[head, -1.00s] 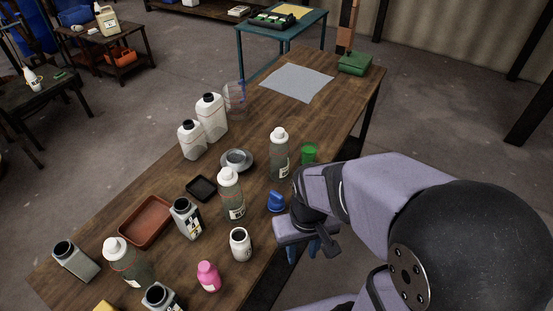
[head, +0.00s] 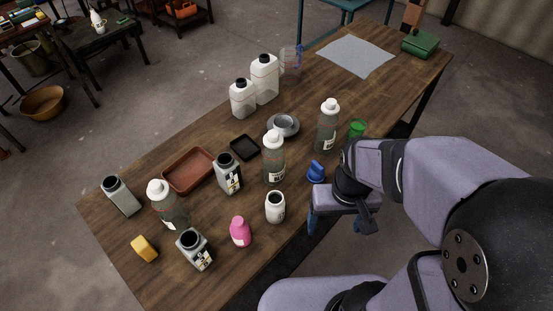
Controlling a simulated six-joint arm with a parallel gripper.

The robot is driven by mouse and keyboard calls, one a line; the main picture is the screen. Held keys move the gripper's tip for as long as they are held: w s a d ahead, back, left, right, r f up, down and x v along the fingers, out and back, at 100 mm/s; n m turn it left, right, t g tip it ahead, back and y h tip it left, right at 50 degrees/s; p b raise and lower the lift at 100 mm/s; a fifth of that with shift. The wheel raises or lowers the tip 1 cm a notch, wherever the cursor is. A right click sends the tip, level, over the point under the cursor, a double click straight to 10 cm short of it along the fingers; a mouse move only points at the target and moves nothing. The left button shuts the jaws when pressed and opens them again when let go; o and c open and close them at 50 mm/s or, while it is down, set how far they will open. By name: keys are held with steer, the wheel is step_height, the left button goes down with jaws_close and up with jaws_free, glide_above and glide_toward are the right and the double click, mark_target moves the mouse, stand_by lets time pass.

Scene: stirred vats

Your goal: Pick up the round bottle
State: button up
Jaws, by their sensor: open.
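Several round bottles stand upright on the wooden table: a clear one with a white cap (head: 274,164) in the middle, another (head: 326,130) farther back to the right, and a third (head: 169,208) at the left front. A small pink bottle (head: 240,234) and a white round jar (head: 275,208) stand nearer the front edge. Which one the task means I cannot tell. My gripper (head: 336,227) is open, with blue fingers pointing down at the table's front edge, right of the white jar and apart from the bottles. Nothing shows between its fingers.
Square grey bottles (head: 228,173) stand among the round ones, with another (head: 194,250) at the front. A brown tray (head: 190,171), black dish (head: 245,147), yellow block (head: 144,248) and blue object (head: 316,172) share the table (head: 110,242). White jugs (head: 264,78) stand behind.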

step_height(320, 180, up, 5)
steer(key=m+t+h+b, duration=0.1)
steer(key=m+t+b, duration=0.1)
steer(key=t, duration=1.1)
glide_above(273, 166)
steer(key=s+a, duration=0.2)
steer(key=s, duration=0.1)
steer(key=f, duration=0.1)
steer(key=shift+s+d+r+h, duration=0.15)
steer(key=shift+d+h, duration=0.35)
steer(key=shift+s+d+f, duration=0.1)
steer(key=shift+d+f, duration=0.15)
steer(key=shift+f, duration=0.65)
step_height(273, 166, down, 10)
steer(key=shift+a+r, duration=0.1)
steer(key=shift+r, duration=0.05)
steer(key=shift+r+p+x, duration=0.1)
steer(key=shift+p+x, duration=0.4)
steer(key=shift+x, duration=0.4)
steer(key=shift+r+p+x, duration=0.15)
steer(key=shift+p+x, duration=0.3)
steer(key=shift+x, duration=0.45)
steer(key=shift+p+x, duration=0.6)
steer(key=shift+x, duration=1.5)
steer(key=shift+a+r, duration=0.1)
steer(key=shift+r, duration=0.05)
jaws_close()
